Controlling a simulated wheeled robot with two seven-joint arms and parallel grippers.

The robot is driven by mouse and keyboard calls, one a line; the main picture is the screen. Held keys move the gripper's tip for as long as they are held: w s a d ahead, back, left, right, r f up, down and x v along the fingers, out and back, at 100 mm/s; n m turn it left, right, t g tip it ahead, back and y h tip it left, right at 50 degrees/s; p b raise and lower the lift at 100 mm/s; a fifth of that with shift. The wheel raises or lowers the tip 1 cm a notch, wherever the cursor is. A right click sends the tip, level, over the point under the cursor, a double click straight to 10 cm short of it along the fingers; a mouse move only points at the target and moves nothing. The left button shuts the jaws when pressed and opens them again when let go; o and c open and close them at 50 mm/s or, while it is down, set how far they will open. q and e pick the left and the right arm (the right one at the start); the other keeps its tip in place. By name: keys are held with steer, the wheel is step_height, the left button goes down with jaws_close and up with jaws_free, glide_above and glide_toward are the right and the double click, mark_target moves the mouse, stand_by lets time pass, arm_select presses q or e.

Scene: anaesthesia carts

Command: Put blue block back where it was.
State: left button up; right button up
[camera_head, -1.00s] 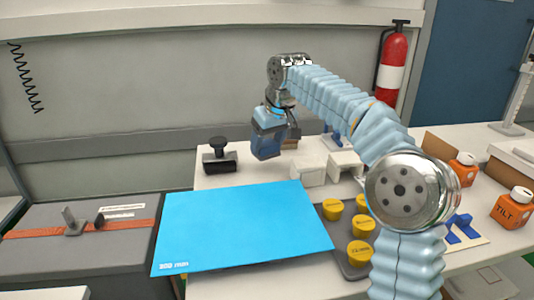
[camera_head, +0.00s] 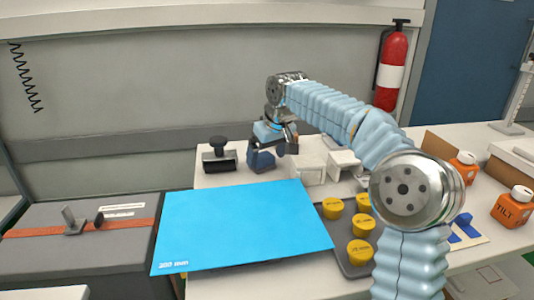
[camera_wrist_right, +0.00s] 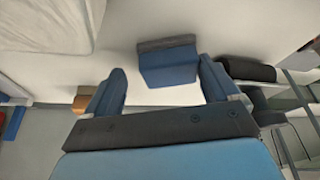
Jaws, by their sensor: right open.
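The dark blue block (camera_head: 261,161) is at the back of the white table, just behind the bright blue sheet. My right gripper (camera_head: 275,146) is open above and beside it, and partly covers it in the head view. In the right wrist view the blue block (camera_wrist_right: 168,68) has a grey band along one side. It lies ahead of the two spread blue fingers of my right gripper (camera_wrist_right: 163,78), with clear gaps on both sides. My left gripper is not in view.
A black-handled object (camera_head: 220,155) stands left of the block, and white boxes (camera_head: 312,172) to its right. The bright blue sheet (camera_head: 240,225) covers the front. Yellow-capped items (camera_head: 361,225) and orange bottles (camera_head: 512,207) are further right.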

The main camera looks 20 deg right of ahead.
steer(key=shift+r, duration=0.35)
steer(key=v, duration=1.1)
steer(key=shift+s+r, duration=0.15)
steer(key=shift+r, duration=0.15)
